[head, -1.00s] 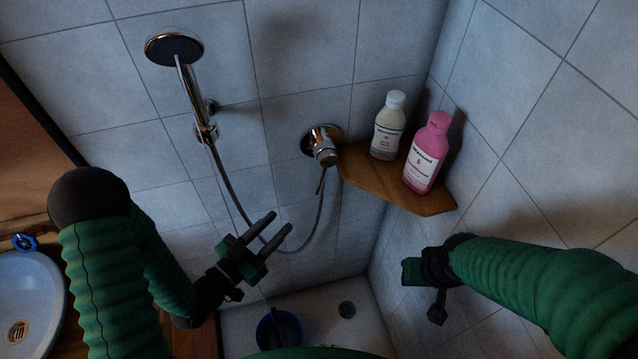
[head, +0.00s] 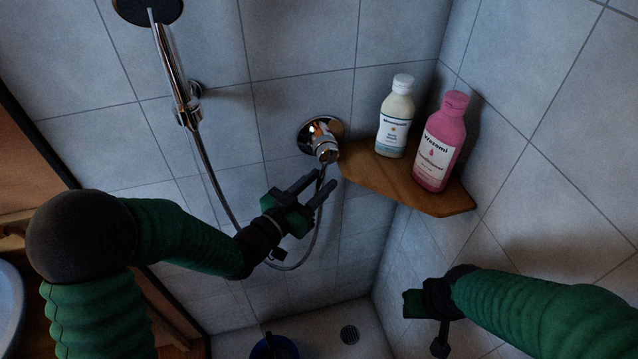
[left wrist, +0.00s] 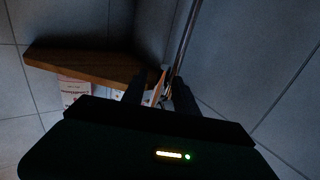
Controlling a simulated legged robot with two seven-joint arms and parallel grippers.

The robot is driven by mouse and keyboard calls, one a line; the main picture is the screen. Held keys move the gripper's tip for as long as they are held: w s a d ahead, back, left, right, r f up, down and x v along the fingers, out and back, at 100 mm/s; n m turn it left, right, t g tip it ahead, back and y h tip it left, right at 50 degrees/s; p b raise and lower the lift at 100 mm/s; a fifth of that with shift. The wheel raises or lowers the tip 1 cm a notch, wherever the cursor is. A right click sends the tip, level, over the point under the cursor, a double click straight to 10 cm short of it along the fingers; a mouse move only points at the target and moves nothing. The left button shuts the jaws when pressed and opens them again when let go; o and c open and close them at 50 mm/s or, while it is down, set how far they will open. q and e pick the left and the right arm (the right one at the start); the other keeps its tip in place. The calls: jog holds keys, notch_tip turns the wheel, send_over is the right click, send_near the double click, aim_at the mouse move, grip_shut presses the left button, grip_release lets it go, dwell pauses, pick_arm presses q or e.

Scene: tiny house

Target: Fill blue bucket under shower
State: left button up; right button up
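The blue bucket (head: 275,348) stands on the shower floor at the bottom edge, partly cut off. The shower head (head: 148,10) is up on its wall holder, cut by the top edge. The chrome mixer tap (head: 322,140) is on the wall, its lever hanging down. My left gripper (head: 323,180) is open just below the tap, its two fingers apart close to the lever. In the left wrist view, a thin shiny part shows between the dark fingers (left wrist: 161,88); contact cannot be told. My right gripper (head: 413,303) is low at the right; its fingers are unclear.
A wooden corner shelf (head: 400,185) sits right of the tap, near my left gripper. It holds a white bottle (head: 395,125) and a pink bottle (head: 438,150). The shower hose (head: 210,180) hangs in a loop behind my left gripper. A drain (head: 349,335) is in the floor.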

pick_arm(q)
jog(key=shift+d, duration=0.1)
grip_shut()
dwell(1.4)
